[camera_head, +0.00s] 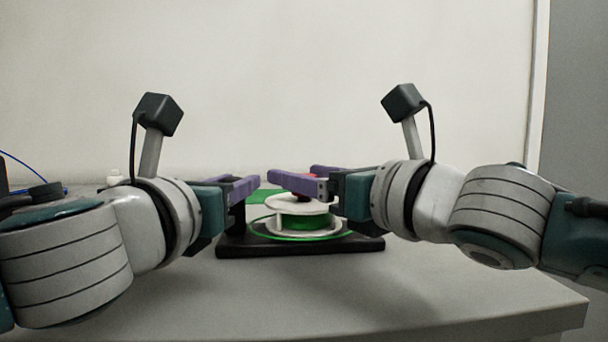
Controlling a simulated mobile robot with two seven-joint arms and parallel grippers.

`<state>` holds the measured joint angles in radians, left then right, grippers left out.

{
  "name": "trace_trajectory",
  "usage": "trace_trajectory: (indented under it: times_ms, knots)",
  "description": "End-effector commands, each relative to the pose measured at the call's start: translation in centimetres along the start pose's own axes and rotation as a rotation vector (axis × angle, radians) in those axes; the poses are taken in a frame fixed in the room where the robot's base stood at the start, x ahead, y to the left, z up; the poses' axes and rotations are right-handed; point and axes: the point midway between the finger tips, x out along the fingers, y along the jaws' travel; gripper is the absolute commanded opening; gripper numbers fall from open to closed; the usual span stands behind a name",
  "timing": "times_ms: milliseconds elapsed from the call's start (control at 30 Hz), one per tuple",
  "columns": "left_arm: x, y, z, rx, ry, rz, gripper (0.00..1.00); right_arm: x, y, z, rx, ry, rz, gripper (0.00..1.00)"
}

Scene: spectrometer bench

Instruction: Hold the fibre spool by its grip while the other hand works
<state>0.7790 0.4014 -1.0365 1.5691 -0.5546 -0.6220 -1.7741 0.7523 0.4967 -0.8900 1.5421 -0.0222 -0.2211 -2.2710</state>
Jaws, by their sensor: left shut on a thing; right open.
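The fibre spool has white flanges and green fibre (304,222). It sits on a black base (345,245) on the bench, in the middle of the head view. A black upright grip (236,217) rises at the base's left end. My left gripper (245,186) is shut on this grip from the left; its purple fingers partly hide the grip's top. My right gripper (294,176) is open above the spool, coming from the right. A small red part (306,175) shows between its purple fingers; I cannot tell whether they touch it.
A green flat area (262,195) lies behind the spool. A dark round object (46,193) and a blue cable (22,162) are at the far left, partly behind my arm. The bench (400,300) is clear in front, and its edge runs along the right.

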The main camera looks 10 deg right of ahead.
Motion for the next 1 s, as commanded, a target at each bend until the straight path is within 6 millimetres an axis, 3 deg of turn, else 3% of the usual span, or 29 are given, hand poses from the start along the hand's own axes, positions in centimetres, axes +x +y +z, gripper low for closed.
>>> trace_trajectory:
  times_ms: [400,1000]
  knots:
    - [0.01,-0.02,0.1,-0.001,-0.002,0.0,0.0,0.61,0.04,0.02,0.001,0.0,0.001,0.67]
    - [0.01,-0.01,0.1,-0.001,-0.002,0.0,0.0,0.59,0.03,0.02,0.001,0.0,0.0,0.0]
